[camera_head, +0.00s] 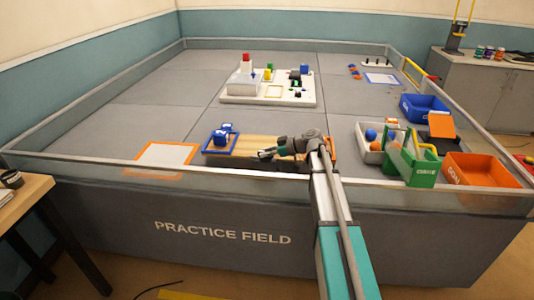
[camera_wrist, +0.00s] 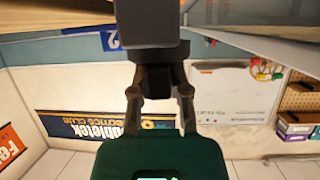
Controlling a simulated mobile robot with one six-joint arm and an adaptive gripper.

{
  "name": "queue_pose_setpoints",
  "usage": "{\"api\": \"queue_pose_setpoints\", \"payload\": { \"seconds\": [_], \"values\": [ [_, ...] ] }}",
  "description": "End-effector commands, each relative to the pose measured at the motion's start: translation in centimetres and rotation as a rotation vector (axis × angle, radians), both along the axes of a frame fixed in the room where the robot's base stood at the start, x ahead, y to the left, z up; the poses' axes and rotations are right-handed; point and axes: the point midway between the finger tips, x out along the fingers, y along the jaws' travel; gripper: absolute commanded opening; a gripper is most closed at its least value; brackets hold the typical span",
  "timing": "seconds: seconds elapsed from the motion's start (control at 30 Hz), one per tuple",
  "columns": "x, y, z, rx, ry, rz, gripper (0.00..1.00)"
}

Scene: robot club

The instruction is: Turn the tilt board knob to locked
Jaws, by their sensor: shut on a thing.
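The wooden tilt board (camera_head: 255,143) lies near the front edge of the practice field in the head view. My gripper (camera_head: 266,154) reaches over its front edge, pointing left. In the wrist view, my gripper's fingers (camera_wrist: 160,75) are closed on a dark grey block-like knob (camera_wrist: 152,22), which fills the top centre. The knob cannot be made out in the head view, and no locked marking is readable. The board's wooden edge (camera_wrist: 60,20) shows at the top of the wrist view.
A blue-framed tray (camera_head: 221,139) with blue pieces sits at the board's left end, beside an orange-framed mat (camera_head: 167,154). A green carrier (camera_head: 412,166), an orange bin (camera_head: 481,172) and a blue bin (camera_head: 424,108) stand right. A low clear wall (camera_head: 90,163) edges the field.

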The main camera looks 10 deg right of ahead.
Motion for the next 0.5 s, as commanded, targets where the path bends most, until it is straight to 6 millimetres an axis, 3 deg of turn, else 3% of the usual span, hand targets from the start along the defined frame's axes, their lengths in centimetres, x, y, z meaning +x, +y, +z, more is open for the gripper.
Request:
{"api": "queue_pose_setpoints", "payload": {
  "seconds": [0.5],
  "values": [
    [-0.40,0.24,-0.03,0.000,0.001,-0.327,0.00]
  ]
}}
